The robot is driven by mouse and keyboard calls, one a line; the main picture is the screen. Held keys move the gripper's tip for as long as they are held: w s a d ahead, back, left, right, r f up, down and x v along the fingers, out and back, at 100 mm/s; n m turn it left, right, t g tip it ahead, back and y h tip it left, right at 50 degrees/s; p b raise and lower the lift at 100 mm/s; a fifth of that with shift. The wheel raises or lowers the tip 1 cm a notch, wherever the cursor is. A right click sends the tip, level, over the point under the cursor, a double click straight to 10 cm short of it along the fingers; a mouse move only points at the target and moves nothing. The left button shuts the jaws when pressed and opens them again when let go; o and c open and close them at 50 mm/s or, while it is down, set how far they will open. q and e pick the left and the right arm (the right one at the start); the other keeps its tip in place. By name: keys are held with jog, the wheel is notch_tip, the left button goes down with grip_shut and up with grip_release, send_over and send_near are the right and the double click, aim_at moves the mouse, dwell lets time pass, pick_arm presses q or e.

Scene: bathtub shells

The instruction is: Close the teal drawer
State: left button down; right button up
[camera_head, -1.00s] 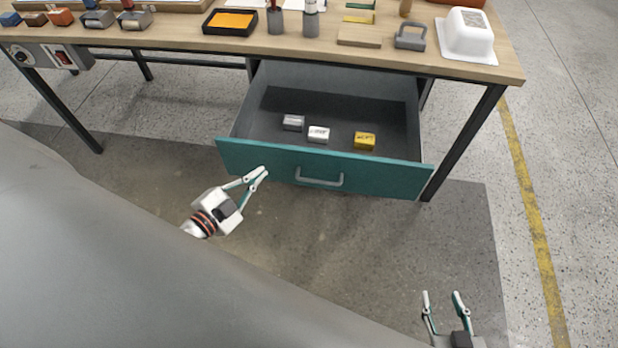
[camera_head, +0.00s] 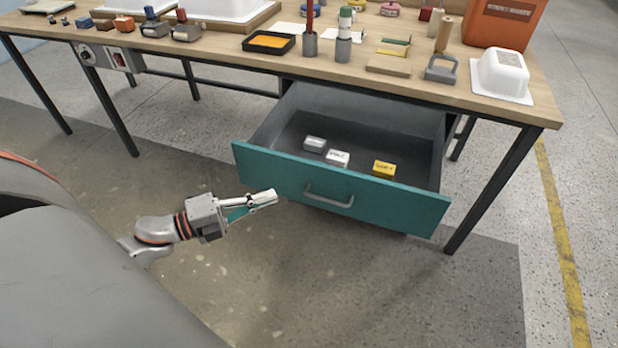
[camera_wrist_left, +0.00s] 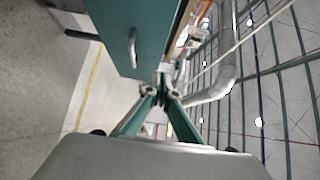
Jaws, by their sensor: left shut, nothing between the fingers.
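The teal drawer (camera_head: 390,208) is pulled out under the workbench, with its grey handle (camera_head: 329,195) on the front. Inside lie a grey block (camera_head: 314,144), a white block (camera_head: 337,158) and a yellow block (camera_head: 383,169). My left gripper (camera_head: 274,196) is shut and empty, just in front of the drawer front's left part, left of the handle. I cannot tell whether it touches the front. The left wrist view shows the teal front (camera_wrist_left: 125,30) and the handle (camera_wrist_left: 132,48) beyond the shut fingertips (camera_wrist_left: 161,92). My right gripper is out of view.
The wooden workbench top (camera_head: 230,52) above carries a black tray with orange inside (camera_head: 268,43), a grey weight-like block (camera_head: 441,68), a white tub (camera_head: 501,75) and an orange bin (camera_head: 503,22). A bench leg (camera_head: 492,188) stands right of the drawer. The floor in front is clear.

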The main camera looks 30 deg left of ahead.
pick_arm(q)
send_near(321, 169)
jog(key=d, duration=0.4)
jog(key=w, duration=0.4)
jog(key=shift+w+a+f+b, duration=0.15)
jog(key=shift+w+a+b, duration=0.15)
jog(key=shift+w+b, duration=0.1)
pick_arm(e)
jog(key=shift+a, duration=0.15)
pick_arm(q)
jog(key=shift+w, duration=0.15)
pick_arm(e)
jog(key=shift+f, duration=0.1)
